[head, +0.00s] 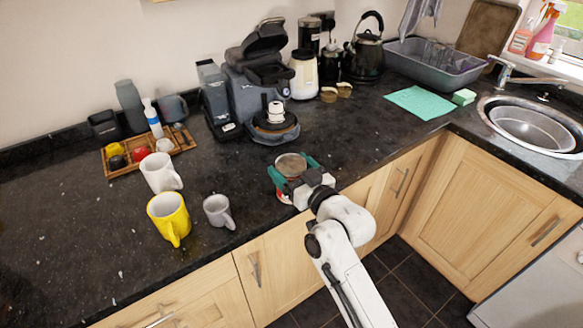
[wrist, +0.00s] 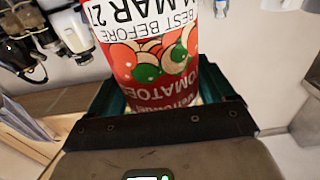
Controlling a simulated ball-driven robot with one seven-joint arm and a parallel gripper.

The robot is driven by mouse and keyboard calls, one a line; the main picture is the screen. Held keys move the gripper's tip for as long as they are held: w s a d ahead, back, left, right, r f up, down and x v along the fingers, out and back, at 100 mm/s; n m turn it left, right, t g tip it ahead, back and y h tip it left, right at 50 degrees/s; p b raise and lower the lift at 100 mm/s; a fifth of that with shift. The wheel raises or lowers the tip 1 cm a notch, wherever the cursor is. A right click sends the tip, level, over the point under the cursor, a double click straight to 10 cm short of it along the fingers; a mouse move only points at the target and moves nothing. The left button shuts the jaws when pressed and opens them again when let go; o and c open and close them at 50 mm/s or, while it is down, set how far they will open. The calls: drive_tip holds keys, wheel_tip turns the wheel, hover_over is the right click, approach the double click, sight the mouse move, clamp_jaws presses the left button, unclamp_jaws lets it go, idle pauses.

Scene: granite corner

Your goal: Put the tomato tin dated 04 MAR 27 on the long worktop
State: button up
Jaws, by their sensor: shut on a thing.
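A tomato tin (head: 290,166) with a red label is between the teal fingers of my gripper (head: 292,172), which is shut on it. In the head view it is at the front edge of the dark long worktop (head: 95,235); I cannot tell whether it rests there or hangs just above. The wrist view shows the same tin (wrist: 160,65) close up, with tomato pictures and a white best-before panel.
Left of the tin stand a grey mug (head: 217,210), a yellow mug (head: 168,216) and a white mug (head: 157,172). A coffee machine (head: 262,85) is behind the tin. A teal cloth (head: 417,102) lies near the sink (head: 532,124). Bare worktop lies right of the tin.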

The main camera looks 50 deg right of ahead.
drive_tip(key=shift+f, duration=0.15)
drive_tip(key=o, duration=1.3)
